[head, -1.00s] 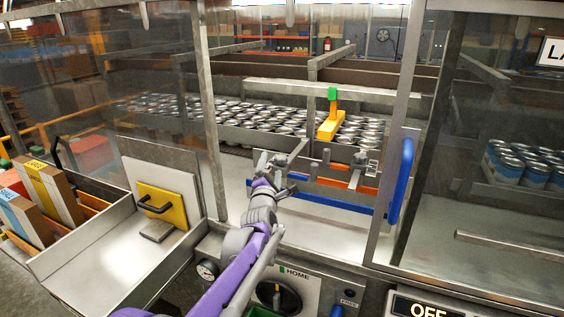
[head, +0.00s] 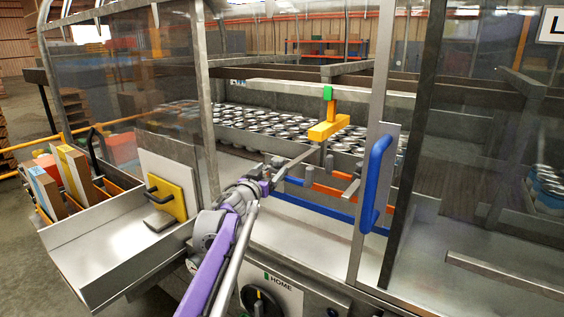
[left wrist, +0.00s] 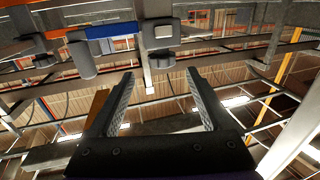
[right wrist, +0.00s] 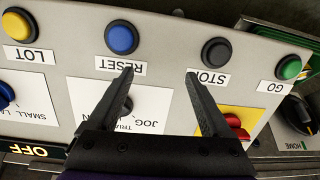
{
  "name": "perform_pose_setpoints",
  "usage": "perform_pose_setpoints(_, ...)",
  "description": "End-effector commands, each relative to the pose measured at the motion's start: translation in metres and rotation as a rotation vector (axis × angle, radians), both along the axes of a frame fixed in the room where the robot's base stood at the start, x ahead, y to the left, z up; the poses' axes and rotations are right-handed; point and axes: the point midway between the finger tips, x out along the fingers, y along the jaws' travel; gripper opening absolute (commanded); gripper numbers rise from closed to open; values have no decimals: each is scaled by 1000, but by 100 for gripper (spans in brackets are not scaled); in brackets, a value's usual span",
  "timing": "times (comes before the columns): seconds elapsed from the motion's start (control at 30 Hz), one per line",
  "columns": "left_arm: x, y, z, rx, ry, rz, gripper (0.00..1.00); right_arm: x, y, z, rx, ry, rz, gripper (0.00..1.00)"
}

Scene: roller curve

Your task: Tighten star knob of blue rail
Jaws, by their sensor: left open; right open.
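The blue rail (head: 312,206) runs low across the opening in the head view, in front of an orange rail (head: 328,190). My left gripper (head: 276,168) is at the left end of the rails, open and empty. In the left wrist view its fingers (left wrist: 160,74) are spread, with a short blue piece (left wrist: 112,31) and grey blocky fittings (left wrist: 82,60) beyond the tips. I cannot make out clearly which fitting is the star knob. My right gripper (right wrist: 159,74) is open and empty over a button panel in the right wrist view; it is out of the head view.
A blue door handle (head: 376,183) on a glass panel stands right of the rails. A yellow-orange pusher (head: 327,130) hangs over cans (head: 262,124) behind. The panel has a blue RESET button (right wrist: 121,37) and a red knob (right wrist: 236,127). A metal tray (head: 100,262) is at left.

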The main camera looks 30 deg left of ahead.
Motion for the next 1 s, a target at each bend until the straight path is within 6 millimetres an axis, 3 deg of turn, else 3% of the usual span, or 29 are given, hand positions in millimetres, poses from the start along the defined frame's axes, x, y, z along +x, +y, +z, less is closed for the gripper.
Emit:
perform_pose_setpoints(0.17, 13, 2, 1, 15, 5, -2, 83, 0, 0, 2, 0, -1, 0, 83)
perform_pose_setpoints(0.6, 86, 13, 1, 12, 4, -1, 83, 4, 0, 18, 0, -7, 0, 83)
perform_pose_setpoints(0.8, 102, 16, 1, 12, 4, -1, 83, 5, 0, 22, 0, -9, 0, 83)
perform_pose_setpoints(1.0, 107, 16, 0, 12, 4, -1, 83, 5, 0, 23, 0, -9, 0, 83)
